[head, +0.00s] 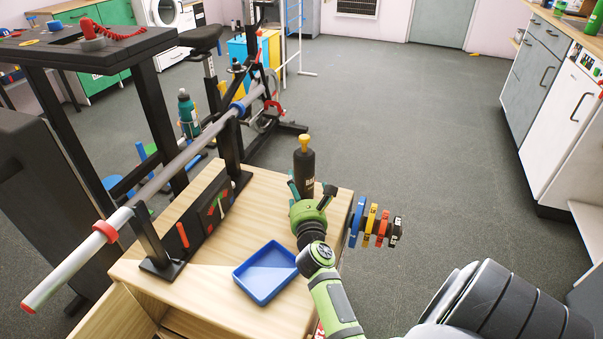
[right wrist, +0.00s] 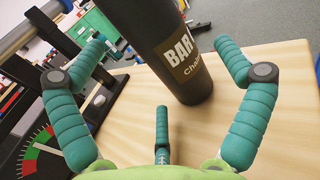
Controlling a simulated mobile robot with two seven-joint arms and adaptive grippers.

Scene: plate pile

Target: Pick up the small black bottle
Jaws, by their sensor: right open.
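The small black bottle (head: 304,170) stands upright near the far edge of the wooden table (head: 215,280). It has a yellow-orange top and a dark label with pale letters. In the right wrist view the bottle (right wrist: 175,50) is just ahead of the fingers, its base resting on the wood; its top is out of that view. My right gripper (head: 313,192) is open, in front of the bottle on its near side. My left gripper is not in view.
A blue tray (head: 266,292) lies on the table left of my right arm. A barbell (head: 165,175) on a black stand runs along the table's left side. Coloured plates (head: 372,225) hang off the right edge. The floor (head: 420,120) beyond is open.

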